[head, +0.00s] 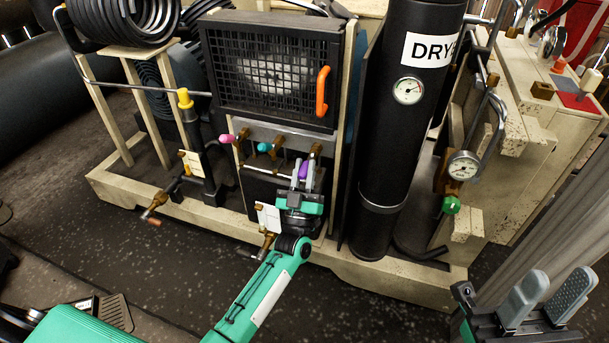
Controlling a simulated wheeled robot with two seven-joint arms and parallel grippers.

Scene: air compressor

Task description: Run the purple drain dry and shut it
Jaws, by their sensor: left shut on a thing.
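The purple drain handle (303,171) is on the front of the compressor frame, below the dark grille. My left gripper (303,178) reaches up to it from below and is shut on it, with the fingers at either side of the purple part. The gripper hides most of the drain's body. A brass outlet (267,241) with a pale tag (268,218) beside it shows lower left of the gripper. Any flow from the drain cannot be made out. My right gripper (548,298) is open and empty at the lower right, away from the compressor.
Pink (227,138) and teal (264,147) handles sit left of the purple one. The black dryer column (388,150) with a gauge stands close on the right. A green knob (450,204) is farther right. A yellow-capped pipe (185,98) stands left. Floor in front is clear.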

